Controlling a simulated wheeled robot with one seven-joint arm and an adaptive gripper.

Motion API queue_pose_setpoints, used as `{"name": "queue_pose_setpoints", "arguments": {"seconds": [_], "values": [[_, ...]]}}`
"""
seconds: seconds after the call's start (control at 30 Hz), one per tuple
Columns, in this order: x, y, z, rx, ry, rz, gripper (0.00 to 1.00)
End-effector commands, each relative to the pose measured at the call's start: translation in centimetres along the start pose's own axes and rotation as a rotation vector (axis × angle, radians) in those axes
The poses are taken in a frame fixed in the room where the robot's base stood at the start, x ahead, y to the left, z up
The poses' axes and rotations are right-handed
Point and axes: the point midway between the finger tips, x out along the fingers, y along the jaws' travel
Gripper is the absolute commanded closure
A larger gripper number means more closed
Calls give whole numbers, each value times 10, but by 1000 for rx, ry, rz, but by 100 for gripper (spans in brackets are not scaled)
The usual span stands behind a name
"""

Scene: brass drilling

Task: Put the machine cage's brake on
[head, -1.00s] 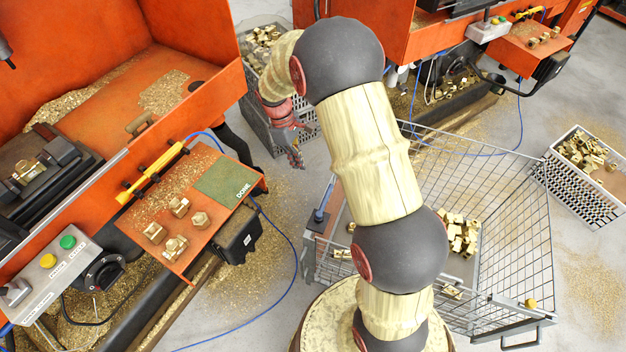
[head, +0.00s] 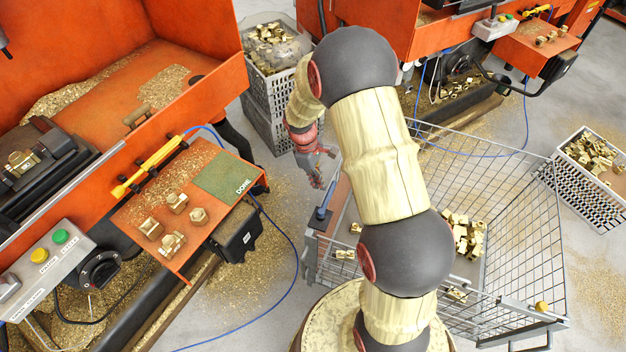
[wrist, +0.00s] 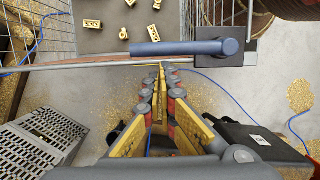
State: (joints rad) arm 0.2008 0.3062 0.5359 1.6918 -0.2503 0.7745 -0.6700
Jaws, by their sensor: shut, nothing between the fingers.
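The machine cage (head: 500,200) is a grey wire cart holding brass parts, right of my arm in the head view. Its brake is a blue-grey lever (head: 325,198) on a dark block at the cage's left corner. In the wrist view the lever (wrist: 175,48) runs across the top, its round pivot at the right and its handle pointing left along the cage edge. My gripper (head: 317,182) is shut and empty. In the wrist view its fingertips (wrist: 161,68) are just below the lever's handle in the picture; I cannot tell whether they touch it.
An orange machine with a parts shelf (head: 215,175) stands at the left. Grey crates (head: 272,85) stand behind my gripper, and a white crate (head: 600,160) is at the far right. A blue cable (head: 290,290) lies on the chip-strewn floor.

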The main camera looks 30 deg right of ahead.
Motion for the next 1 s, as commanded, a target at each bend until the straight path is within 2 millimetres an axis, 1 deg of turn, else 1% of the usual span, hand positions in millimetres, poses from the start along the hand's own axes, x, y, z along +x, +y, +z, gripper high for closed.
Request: {"name": "queue_pose_setpoints", "arguments": {"seconds": [0.4,1.0], "values": [[0,0,1,5,0,-1,100],[2,4,11,105,0,-25,100]]}}
